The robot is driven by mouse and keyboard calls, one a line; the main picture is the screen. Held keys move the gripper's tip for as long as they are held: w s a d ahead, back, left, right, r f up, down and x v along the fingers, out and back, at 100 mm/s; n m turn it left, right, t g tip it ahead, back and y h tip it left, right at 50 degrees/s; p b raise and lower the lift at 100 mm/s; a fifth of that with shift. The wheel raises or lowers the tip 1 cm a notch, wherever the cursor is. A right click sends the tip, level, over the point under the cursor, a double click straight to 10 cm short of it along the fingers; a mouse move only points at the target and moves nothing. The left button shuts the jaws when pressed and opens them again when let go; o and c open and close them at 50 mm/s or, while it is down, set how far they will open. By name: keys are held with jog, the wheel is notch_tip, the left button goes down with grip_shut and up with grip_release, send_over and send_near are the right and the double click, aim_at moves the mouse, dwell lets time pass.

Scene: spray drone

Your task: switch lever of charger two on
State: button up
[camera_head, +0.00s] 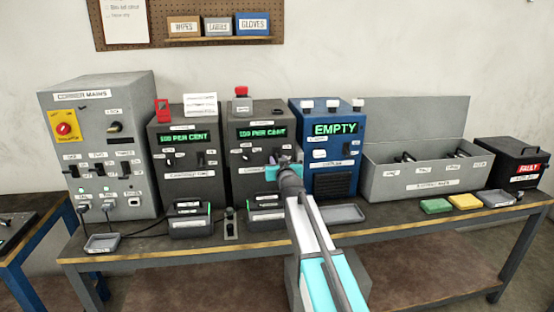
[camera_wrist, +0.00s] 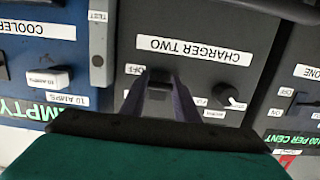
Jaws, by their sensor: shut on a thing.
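Charger two (camera_head: 238,158) is the dark grey box in the middle of the bench, with a green display reading 100 per cent. In the wrist view, which is upside down, its white "CHARGER TWO" label (camera_wrist: 194,50) shows clearly. My gripper (camera_head: 284,163) is at the lower right of its front, and in the wrist view its fingers (camera_wrist: 160,88) are shut on the small dark lever (camera_wrist: 160,76). An OFF label (camera_wrist: 133,69) sits beside the lever. The fingers hide much of the lever, so its exact position is hard to tell. A separate knob (camera_wrist: 229,96) is nearby.
The blue cooler box (camera_head: 327,170) reads EMPTY and stands close at right. Charger one (camera_head: 185,150) stands at left, with the mains cabinet (camera_head: 98,135) beyond. Battery packs (camera_head: 265,214) and a grey tray (camera_head: 343,213) lie in front.

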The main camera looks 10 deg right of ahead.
aim_at(277, 156)
notch_tip(277, 156, up, 3)
jog(key=g+p, duration=0.2)
jog(key=p, duration=0.1)
jog(key=g+p, duration=0.2)
jog(key=p, duration=0.1)
jog(key=shift+w+f+g, duration=0.1)
jog(key=shift+f+g, duration=0.1)
jog(key=shift+g, duration=0.2)
jog(key=shift+w+r+g+p, duration=0.1)
jog(key=shift+r+g+p, duration=0.3)
jog(key=shift+g+p, duration=0.85)
jog(key=shift+r+g+p, duration=0.1)
jog(key=shift+g+p, duration=0.35)
jog(key=shift+g, duration=0.1)
jog(key=o, duration=1)
jog(key=shift+o, duration=0.2)
jog(key=b+v, duration=0.3)
jog(key=v, duration=1)
jog(key=shift+r, duration=0.4)
